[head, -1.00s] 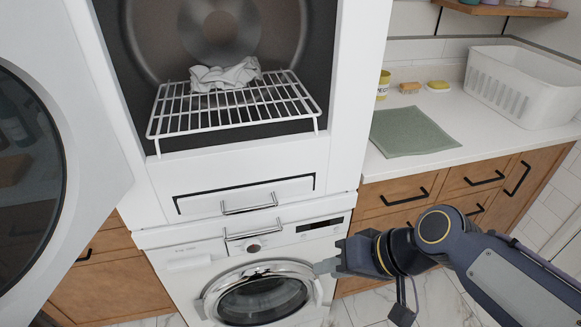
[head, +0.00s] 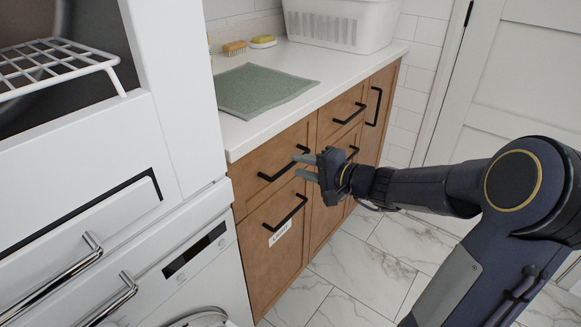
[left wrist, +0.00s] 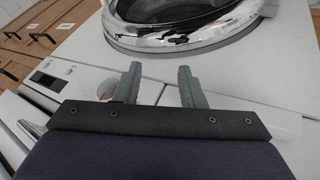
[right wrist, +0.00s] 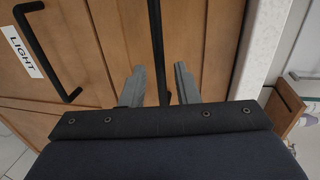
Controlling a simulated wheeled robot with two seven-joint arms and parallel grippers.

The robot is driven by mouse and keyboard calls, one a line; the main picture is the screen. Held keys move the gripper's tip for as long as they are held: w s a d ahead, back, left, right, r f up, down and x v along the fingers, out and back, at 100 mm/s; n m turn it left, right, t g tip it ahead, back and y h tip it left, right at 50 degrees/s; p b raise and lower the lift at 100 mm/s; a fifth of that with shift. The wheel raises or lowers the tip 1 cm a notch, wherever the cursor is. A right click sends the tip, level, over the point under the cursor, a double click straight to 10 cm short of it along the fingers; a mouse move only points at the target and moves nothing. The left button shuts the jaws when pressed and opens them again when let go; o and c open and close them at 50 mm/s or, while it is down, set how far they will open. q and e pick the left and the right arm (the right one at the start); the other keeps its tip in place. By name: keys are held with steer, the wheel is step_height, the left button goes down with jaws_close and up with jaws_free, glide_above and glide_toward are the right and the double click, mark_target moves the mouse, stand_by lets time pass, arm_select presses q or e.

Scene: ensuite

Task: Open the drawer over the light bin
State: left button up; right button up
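The drawer (head: 274,156) is a brown wooden front just under the countertop and looks shut. It has a black bar handle (head: 276,170), which also shows in the right wrist view (right wrist: 156,40). Below it is the light bin (head: 272,268), with its own black handle and a white label (head: 279,233) that reads LIGHT in the right wrist view (right wrist: 20,52). My right gripper (head: 302,167) is open at the drawer handle, which runs between its fingers with gaps beside it. My left gripper (left wrist: 159,80) is open and empty near the washing machine; the head view does not show it.
The washing machine (head: 190,285) and the white dryer housing (head: 100,150) stand left of the cabinet. A green cloth (head: 262,90), brush (head: 234,48), yellow sponge (head: 263,41) and white basket (head: 340,22) sit on the counter (head: 300,105). The marble floor (head: 350,265) in front is clear.

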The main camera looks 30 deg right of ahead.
mark_target(294, 164)
steer(key=shift+x, duration=1.8)
steer(key=shift+a, duration=0.1)
jaws_close()
